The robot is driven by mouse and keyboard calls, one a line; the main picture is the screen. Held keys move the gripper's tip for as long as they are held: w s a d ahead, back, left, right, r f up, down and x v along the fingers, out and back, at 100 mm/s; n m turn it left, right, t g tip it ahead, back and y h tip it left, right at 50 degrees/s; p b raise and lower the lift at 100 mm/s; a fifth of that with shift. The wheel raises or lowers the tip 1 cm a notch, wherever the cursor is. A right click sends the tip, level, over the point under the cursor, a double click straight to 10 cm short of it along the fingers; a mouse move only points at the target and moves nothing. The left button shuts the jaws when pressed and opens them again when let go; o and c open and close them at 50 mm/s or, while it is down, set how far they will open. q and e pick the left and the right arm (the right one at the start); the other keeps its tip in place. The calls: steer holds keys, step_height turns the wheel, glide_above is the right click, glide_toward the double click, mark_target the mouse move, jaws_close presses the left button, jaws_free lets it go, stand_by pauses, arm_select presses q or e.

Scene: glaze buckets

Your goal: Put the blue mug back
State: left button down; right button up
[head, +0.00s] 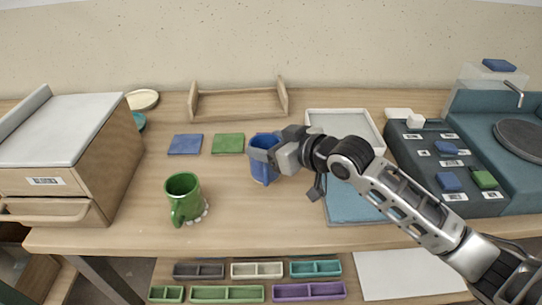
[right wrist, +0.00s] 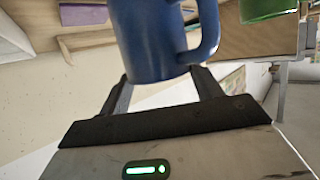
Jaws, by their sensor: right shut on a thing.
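The blue mug (head: 262,171) is upright near the middle of the table, in front of the coloured tiles. My right gripper (head: 272,152) is shut on it, reaching in from the right near its rim. In the right wrist view the blue mug (right wrist: 152,40) is between the two fingers (right wrist: 160,88), with its handle to the right. I cannot tell whether its base touches the table. A green mug (head: 182,192) stands on the table to the left, on a pale, partly hidden patch. My left gripper is not in view.
A blue tile (head: 185,144) and a green tile (head: 228,143) lie behind the mugs; another tile is mostly hidden by the blue mug. A wooden rack (head: 238,104) stands at the back. A wooden cabinet (head: 112,150) is left; a tray (head: 318,115) and dark blocks are right.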

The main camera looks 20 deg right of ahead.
steer(key=shift+w+d+f, duration=0.1)
steer(key=shift+w+f, duration=0.05)
steer(key=shift+w, duration=0.05)
steer(key=f, duration=0.3)
steer(key=shift+w+d+f, duration=0.1)
steer(key=shift+w, duration=0.1)
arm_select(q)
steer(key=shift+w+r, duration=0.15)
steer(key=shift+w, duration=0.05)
arm_select(e)
steer(key=shift+f, duration=0.2)
steer(key=shift+f, duration=0.15)
steer(key=o, duration=1.5)
steer(key=shift+f, duration=0.1)
